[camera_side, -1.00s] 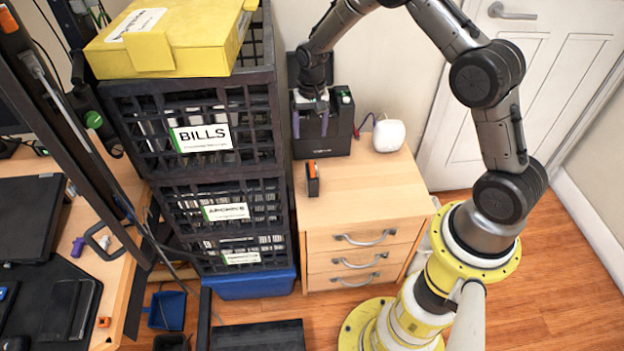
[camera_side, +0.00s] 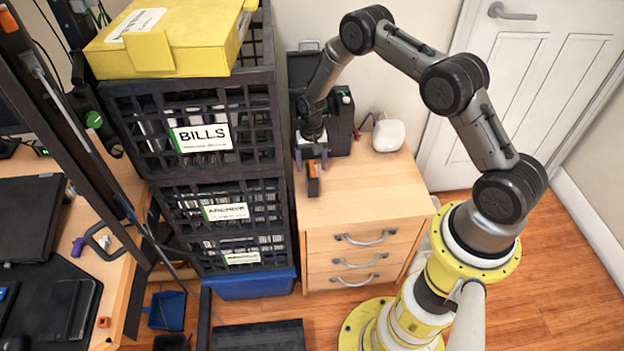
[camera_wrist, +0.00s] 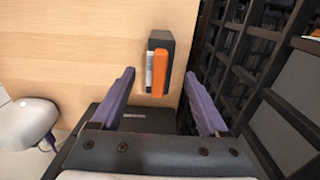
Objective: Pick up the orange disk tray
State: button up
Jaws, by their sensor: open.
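The small orange and black disk tray (camera_side: 313,180) stands on the wooden drawer cabinet's top, near its left edge by the crates. In the wrist view the orange and black tray (camera_wrist: 159,66) lies ahead of the fingers, roughly between their lines and nearer the right one. My gripper (camera_side: 311,158) is open and empty, with its purple fingers just behind and above the tray in the side view. The fingers of my gripper (camera_wrist: 160,85) are spread wide in the wrist view.
A stack of black crates (camera_side: 200,95) stands close on the left, with a yellow box (camera_side: 165,45) on top. A dark device (camera_side: 342,120) stands behind my gripper. A white rounded device (camera_side: 388,135) sits to its right. The cabinet top (camera_side: 365,185) is clear on the right.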

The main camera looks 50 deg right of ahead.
notch_tip(320, 180, down, 4)
jog(key=shift+s+a+f, duration=0.1)
jog(key=shift+s+f, duration=0.05)
grip_shut()
dwell(0.4)
